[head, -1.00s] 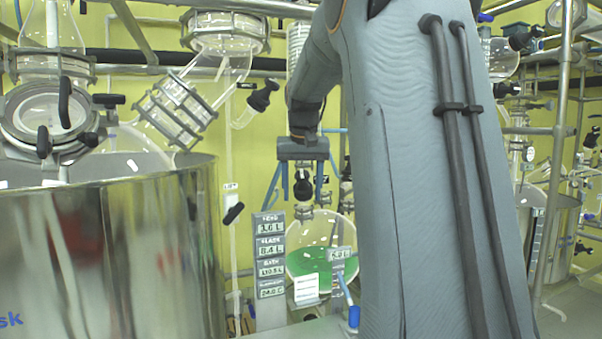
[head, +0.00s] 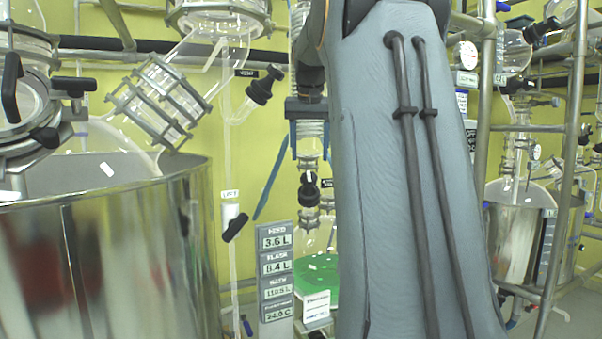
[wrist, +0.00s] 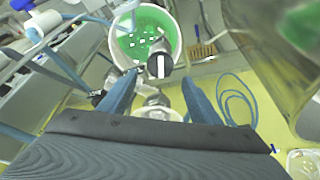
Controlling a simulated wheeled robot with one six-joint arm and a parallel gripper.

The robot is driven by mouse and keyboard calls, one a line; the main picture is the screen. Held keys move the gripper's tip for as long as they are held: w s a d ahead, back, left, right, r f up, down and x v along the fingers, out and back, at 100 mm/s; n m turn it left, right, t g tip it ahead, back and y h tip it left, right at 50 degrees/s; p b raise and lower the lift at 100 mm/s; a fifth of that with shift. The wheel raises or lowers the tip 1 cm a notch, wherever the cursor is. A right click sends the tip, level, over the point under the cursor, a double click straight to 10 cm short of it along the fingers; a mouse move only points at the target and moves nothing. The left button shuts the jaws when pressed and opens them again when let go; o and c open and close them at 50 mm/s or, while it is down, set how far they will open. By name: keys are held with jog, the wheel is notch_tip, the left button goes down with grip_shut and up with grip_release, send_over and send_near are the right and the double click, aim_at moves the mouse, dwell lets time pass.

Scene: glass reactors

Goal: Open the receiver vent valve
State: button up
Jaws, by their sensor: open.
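The receiver flask (head: 318,270) holds green liquid and hangs at the lower middle of the head view, partly hidden by my arm. Above it, on the glass neck, is a black valve knob (head: 309,190) with a white marking. I take it for the vent valve. The knob also shows in the wrist view (wrist: 159,66) with a white bar across its face. My gripper (head: 309,154) is open and empty, its blue fingers pointing down above the knob in the head view. In the wrist view my gripper (wrist: 158,77) has its fingertips on either side of the knob, with gaps visible.
A large shiny metal vessel (head: 110,260) fills the left. A post with readout panels (head: 276,275) and a white label (head: 316,308) stand near the flask. A black-handled valve (head: 260,88) hangs at upper left. A blue hose (wrist: 237,106) lies near the right finger.

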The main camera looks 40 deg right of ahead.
aim_at(309, 176)
jog(key=p+x, duration=0.1)
jog(key=x, duration=0.6)
jog(key=shift+a+f+p, duration=0.1)
jog(key=shift+f+p, duration=0.2)
jog(key=c, duration=1.1)
